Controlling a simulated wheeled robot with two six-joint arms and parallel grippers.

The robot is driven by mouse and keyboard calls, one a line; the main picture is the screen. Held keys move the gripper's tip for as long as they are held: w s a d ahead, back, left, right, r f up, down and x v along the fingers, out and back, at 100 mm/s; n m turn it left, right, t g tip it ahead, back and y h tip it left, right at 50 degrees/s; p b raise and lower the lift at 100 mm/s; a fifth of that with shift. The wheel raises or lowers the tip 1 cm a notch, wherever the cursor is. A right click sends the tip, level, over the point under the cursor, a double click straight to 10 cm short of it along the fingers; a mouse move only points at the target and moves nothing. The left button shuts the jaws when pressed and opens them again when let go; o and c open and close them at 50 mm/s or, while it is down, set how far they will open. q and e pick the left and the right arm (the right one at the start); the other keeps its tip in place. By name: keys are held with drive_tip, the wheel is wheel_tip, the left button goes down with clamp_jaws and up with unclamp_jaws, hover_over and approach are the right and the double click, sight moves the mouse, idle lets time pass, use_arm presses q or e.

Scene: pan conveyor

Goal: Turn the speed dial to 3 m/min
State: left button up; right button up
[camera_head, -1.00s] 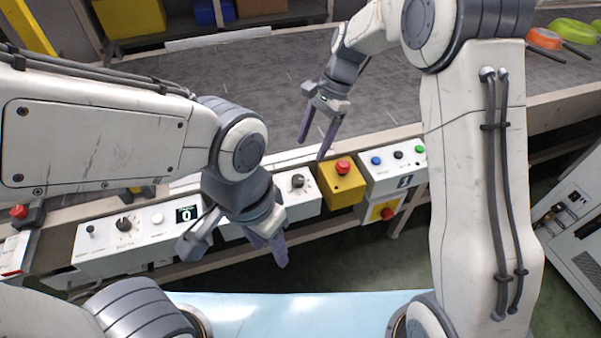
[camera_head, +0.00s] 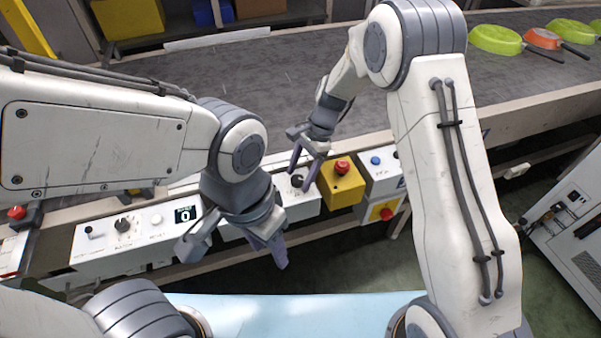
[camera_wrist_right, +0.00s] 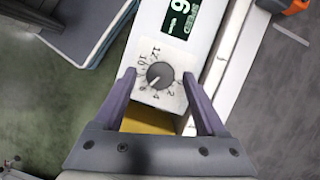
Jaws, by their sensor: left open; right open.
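The dial (camera_wrist_right: 160,75) is a dark round knob on a white panel, ringed by numbers from 2 to 12. Its pale pointer mark seems to face near 6. A green-lit display (camera_wrist_right: 180,17) beside it shows one digit, seen turned, probably 6. In the head view the dial (camera_head: 296,181) is partly behind the fingers. My right gripper (camera_wrist_right: 158,76) is open, with one finger on each side of the dial; contact cannot be told. It also shows in the head view (camera_head: 300,176). My left gripper (camera_head: 232,254) is open and empty in front of the panels.
A yellow box with a red button (camera_head: 342,168) stands right of the dial. A white box with a blue button (camera_head: 375,160) is beyond it. Another panel at left has a knob (camera_head: 122,225) and a display reading 0 (camera_head: 185,214). Pans (camera_head: 495,39) lie on the grey conveyor (camera_head: 240,85).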

clamp_jaws()
drive_tip(key=shift+w+r+n+h+p, duration=0.15)
drive_tip(key=shift+n+h+p, duration=0.15)
drive_tip(key=shift+n+p, duration=0.65)
drive_tip(key=n+g+p, duration=0.1)
drive_tip(key=n, duration=0.1)
drive_tip(key=shift+a+n+h, duration=0.15)
drive_tip(key=shift+n+h, duration=0.15)
drive_tip(key=shift+n, duration=0.05)
drive_tip(key=n, duration=0.1)
drive_tip(key=n+h+p, duration=0.1)
drive_tip(key=n, duration=0.1)
drive_tip(key=shift+w+a+n+g+p, duration=0.1)
drive_tip(key=shift+w+n+g+p, duration=0.05)
drive_tip(key=shift+n+g+p, duration=0.15)
drive_tip(key=shift+a+n+h+p, duration=0.15)
drive_tip(key=shift+n+h, duration=0.3)
drive_tip(key=shift+n, duration=0.45)
drive_tip(key=shift+n+h+p, duration=0.15)
drive_tip(key=shift+n+h, duration=0.3)
drive_tip(key=shift+n, duration=0.45)
